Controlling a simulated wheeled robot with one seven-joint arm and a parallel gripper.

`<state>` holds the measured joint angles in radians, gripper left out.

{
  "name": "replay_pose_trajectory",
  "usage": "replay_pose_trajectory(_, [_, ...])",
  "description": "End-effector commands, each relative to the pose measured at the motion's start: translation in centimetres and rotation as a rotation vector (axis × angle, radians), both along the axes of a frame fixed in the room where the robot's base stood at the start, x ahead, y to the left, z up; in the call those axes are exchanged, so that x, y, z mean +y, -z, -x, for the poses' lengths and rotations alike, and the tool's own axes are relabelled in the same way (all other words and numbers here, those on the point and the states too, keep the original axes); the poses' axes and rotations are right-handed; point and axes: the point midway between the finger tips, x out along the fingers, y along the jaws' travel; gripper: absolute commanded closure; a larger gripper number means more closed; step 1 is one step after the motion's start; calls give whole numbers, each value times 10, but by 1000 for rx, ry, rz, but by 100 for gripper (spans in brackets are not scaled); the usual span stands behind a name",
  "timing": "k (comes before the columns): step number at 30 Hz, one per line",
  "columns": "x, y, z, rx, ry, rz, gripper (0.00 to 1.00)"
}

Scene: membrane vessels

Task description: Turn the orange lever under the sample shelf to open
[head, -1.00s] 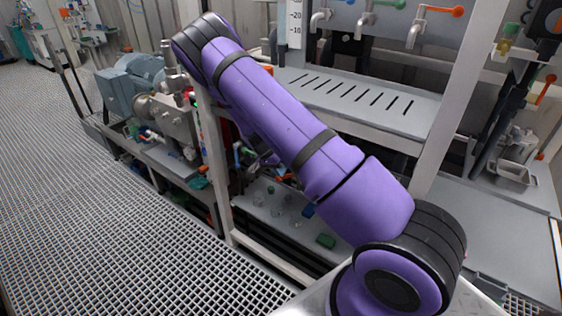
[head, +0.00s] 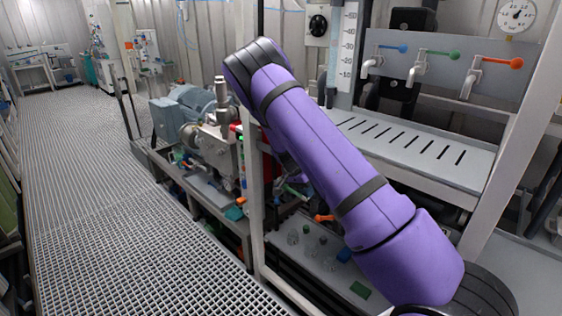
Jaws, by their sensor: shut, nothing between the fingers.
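A small orange lever (head: 325,217) shows low under the slotted sample shelf (head: 375,150), just left of my purple arm, pointing roughly sideways. Its pivot and valve body are not clear at this size. A green lever (head: 292,190) sits a little up and left of it. My arm crosses the middle of the view from the lower right to an elbow at the upper left, then bends down behind itself.
Above the shelf are taps with blue (head: 402,48), green (head: 453,55) and orange (head: 516,62) handles. A pale frame post (head: 256,190) stands left of the levers. Small glassware and a green block (head: 360,290) lie on the lower tray. The grating floor (head: 110,220) at left is clear.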

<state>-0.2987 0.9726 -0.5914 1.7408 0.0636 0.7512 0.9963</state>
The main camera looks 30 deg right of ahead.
Motion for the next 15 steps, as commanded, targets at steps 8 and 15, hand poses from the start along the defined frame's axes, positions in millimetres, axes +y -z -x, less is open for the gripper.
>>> replay_pose_trajectory(8, [29, -46, -28, -3, -2, -1, 100])
replay_pose_trajectory(15, [52, -84, -50, -4, -1, -1, 100])
